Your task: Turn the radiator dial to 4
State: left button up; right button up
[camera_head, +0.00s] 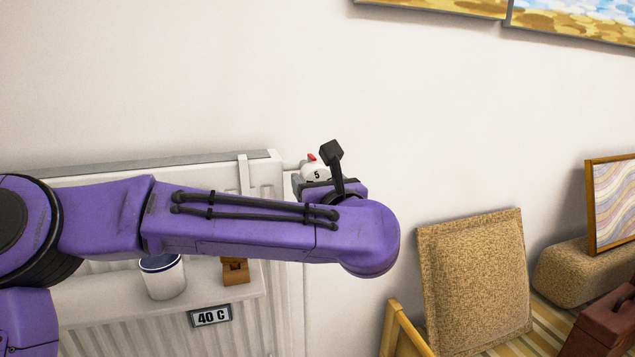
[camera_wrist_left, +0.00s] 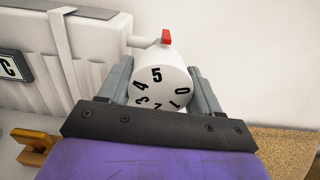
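The radiator dial (camera_head: 316,173) is a white round knob at the radiator's upper right corner, with a red marker on its far side. In the left wrist view the dial (camera_wrist_left: 160,82) has black digits on its face. The 5 is nearest the red marker (camera_wrist_left: 166,37), with 4 to its left and 0 at the lower right. My left gripper (camera_wrist_left: 161,80) has one finger on each side of the dial. No clear gap shows, but I cannot tell whether the fingers press on it. In the head view my left gripper (camera_head: 325,175) partly hides the dial. My right gripper is not in view.
The white radiator (camera_head: 262,170) is on the wall behind my left arm. A white cup (camera_head: 163,277), a small brown wooden object (camera_head: 235,271) and a "40 C" sign (camera_head: 210,316) are below the arm. A cushioned chair (camera_head: 475,280) and framed prints are at the right.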

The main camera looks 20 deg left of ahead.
pick_arm(q)
jog(key=shift+c, duration=1.4)
jog(key=m+p, duration=0.2)
jog(key=m, duration=0.2)
jog(key=shift+r+m, duration=0.15)
jog(key=shift+m, duration=0.25)
jog(key=m+p, duration=0.2)
jog(key=m, duration=0.2)
jog(key=shift+a+m+p, duration=0.1)
jog(key=shift+m+p, duration=0.45)
jog(key=shift+m, duration=0.65)
jog(key=o, duration=1)
jog(key=shift+c, duration=0.2)
